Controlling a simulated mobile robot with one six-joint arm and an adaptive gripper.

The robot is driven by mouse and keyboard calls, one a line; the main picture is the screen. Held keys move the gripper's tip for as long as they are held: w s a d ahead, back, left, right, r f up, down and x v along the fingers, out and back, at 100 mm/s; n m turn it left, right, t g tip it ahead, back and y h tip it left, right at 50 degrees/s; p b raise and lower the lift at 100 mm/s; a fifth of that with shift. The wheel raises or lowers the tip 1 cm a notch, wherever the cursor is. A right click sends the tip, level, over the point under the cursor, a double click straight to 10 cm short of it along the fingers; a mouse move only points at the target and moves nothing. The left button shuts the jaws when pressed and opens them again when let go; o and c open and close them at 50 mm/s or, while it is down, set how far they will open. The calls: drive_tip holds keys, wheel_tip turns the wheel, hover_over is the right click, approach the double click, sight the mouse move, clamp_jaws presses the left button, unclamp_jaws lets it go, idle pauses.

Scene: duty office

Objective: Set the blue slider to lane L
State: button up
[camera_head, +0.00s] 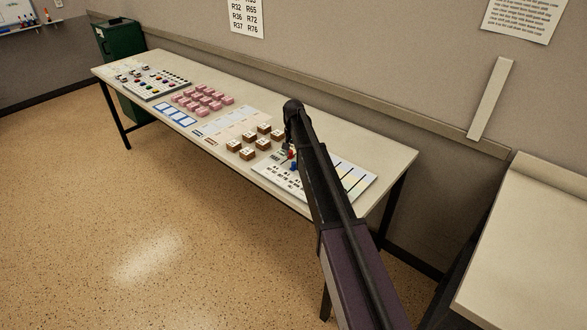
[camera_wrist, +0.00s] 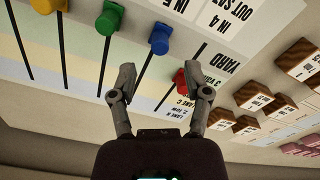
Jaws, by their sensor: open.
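The blue slider (camera_wrist: 159,38) is a round knob on a dark slot of the white lane board (camera_wrist: 225,55), in the upper middle of the wrist view. It also shows in the head view as a small blue spot (camera_head: 294,166) beside my arm. My gripper (camera_wrist: 161,88) is open, its fingers spread below the blue knob in the picture and apart from it. A red slider (camera_wrist: 180,77) shows next to the right finger, which partly covers it; I cannot tell whether they touch. The lane lettering is upside down and partly unclear.
Green (camera_wrist: 108,17) and yellow (camera_wrist: 45,5) sliders stand to the left of the blue one. Brown labelled blocks (camera_wrist: 251,100) stand right of the board. In the head view, pink blocks (camera_head: 203,98) and a button panel (camera_head: 158,84) lie farther along the table (camera_head: 385,150).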

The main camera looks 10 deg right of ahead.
sight(294, 163)
drive_tip(key=shift+f+b, duration=2.45)
drive_tip(key=shift+f, duration=0.25)
clamp_jaws()
